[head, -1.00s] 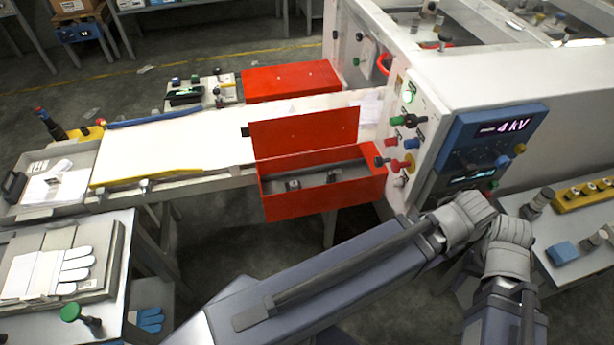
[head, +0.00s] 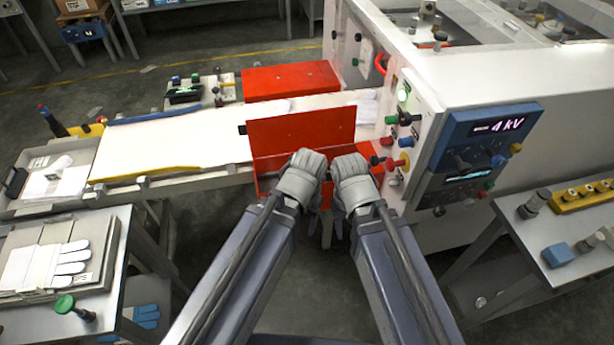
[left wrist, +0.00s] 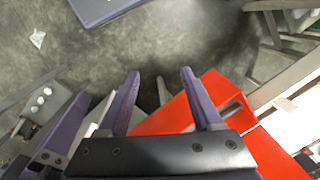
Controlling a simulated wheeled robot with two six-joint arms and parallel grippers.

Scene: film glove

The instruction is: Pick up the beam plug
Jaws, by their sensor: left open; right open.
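I cannot tell for sure which part is the beam plug. Several coloured knobs and plugs (head: 404,142) sit on the machine's white side panel, beside the red open-lidded box (head: 300,133). My left gripper (left wrist: 158,90) is open and empty over the box's edge and the floor in the left wrist view. My right gripper (head: 333,222) is open in front of the box in the head view, its fingers mostly hidden by its wrist. The two wrists are close side by side and hide most of the box's inside.
A blue display unit (head: 490,135) reading 4 kV juts from the machine. A right-hand table holds a yellow rack (head: 580,195) and a blue block (head: 557,254). A white conveyor (head: 180,145) runs left. A glove tray (head: 45,270) stands at lower left.

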